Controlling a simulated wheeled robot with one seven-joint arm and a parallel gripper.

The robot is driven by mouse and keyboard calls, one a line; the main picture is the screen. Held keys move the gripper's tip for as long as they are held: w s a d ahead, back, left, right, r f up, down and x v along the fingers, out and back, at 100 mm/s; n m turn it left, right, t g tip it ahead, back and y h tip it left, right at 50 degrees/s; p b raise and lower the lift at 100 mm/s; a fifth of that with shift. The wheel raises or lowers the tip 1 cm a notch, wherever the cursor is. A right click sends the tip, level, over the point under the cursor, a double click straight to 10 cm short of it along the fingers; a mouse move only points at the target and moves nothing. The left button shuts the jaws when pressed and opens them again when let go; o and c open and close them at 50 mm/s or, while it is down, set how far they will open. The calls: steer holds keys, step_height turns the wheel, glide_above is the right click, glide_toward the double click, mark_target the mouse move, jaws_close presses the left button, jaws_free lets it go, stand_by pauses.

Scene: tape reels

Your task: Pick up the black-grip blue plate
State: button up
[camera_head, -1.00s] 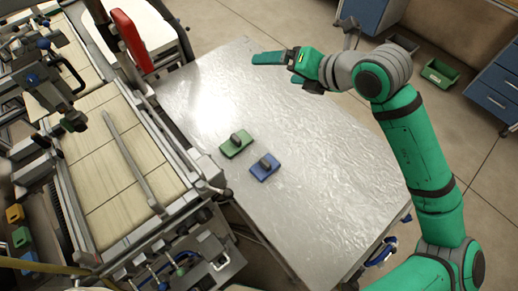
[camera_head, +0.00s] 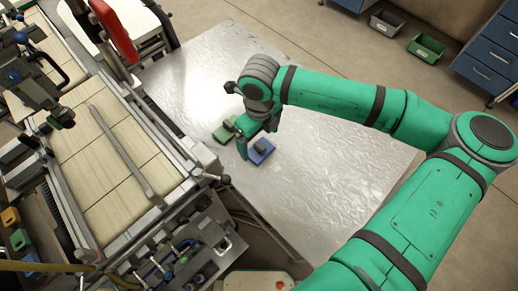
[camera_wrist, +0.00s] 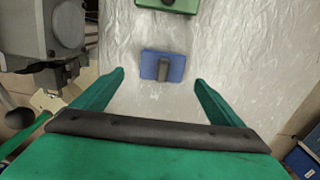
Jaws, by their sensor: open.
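The blue plate (camera_head: 261,153) with its black grip lies flat on the metal table, partly hidden by my arm in the head view. In the wrist view the blue plate (camera_wrist: 154,66) lies ahead of my gripper, roughly between the lines of its fingers, its dark grip (camera_wrist: 162,70) standing up. My gripper (camera_wrist: 158,85) is open and empty, with a finger on each side and the plate a little beyond the tips. In the head view my gripper (camera_head: 256,140) is over the table close to the plate; whether it touches cannot be told.
A green plate (camera_head: 224,134) with a dark grip lies just beyond the blue one; it also shows in the wrist view (camera_wrist: 168,5). The metal table (camera_head: 330,180) is otherwise clear. A machine with a tiled bed (camera_head: 110,150) borders the table on the left.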

mark_target(260, 146)
steer(key=shift+w+d+f, duration=0.1)
steer(key=shift+f, duration=1.5)
steer(key=shift+w+f, duration=0.1)
steer(key=shift+f, duration=1.45)
steer(key=c, duration=1.1)
